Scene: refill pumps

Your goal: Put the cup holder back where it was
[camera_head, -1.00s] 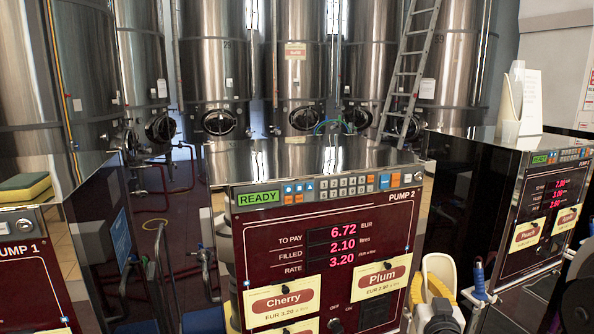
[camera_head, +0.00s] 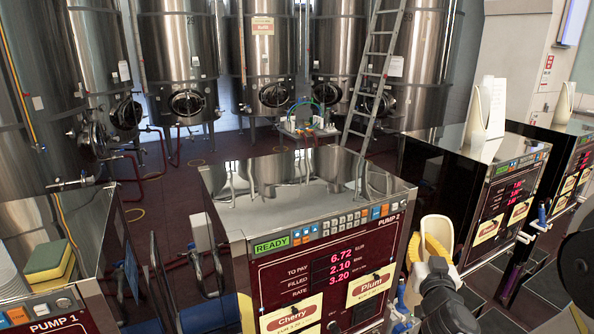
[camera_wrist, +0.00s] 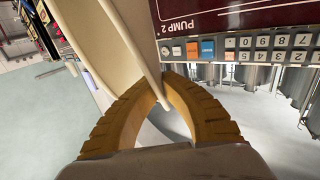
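The cream cup holder (camera_head: 435,229) is in my gripper, at the right side of Pump 2 (camera_head: 330,270) and about level with its front panel. My gripper (camera_head: 434,246) has yellow fingers closed around the holder. In the wrist view the ribbed fingers (camera_wrist: 163,92) curve together, with the holder's thin cream wall (camera_wrist: 100,38) between them. The lower part of the holder is hidden behind the fingers and wrist. The metal top of Pump 2 (camera_head: 300,175) is bare.
A similar cream holder (camera_head: 476,115) with white cups stands on the pump to the right; another (camera_head: 563,103) is farther right. A yellow-green sponge (camera_head: 48,262) lies on Pump 1 at left. Blue-handled nozzles (camera_head: 542,215) hang beside the pumps. Tanks and a ladder (camera_head: 375,70) stand behind.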

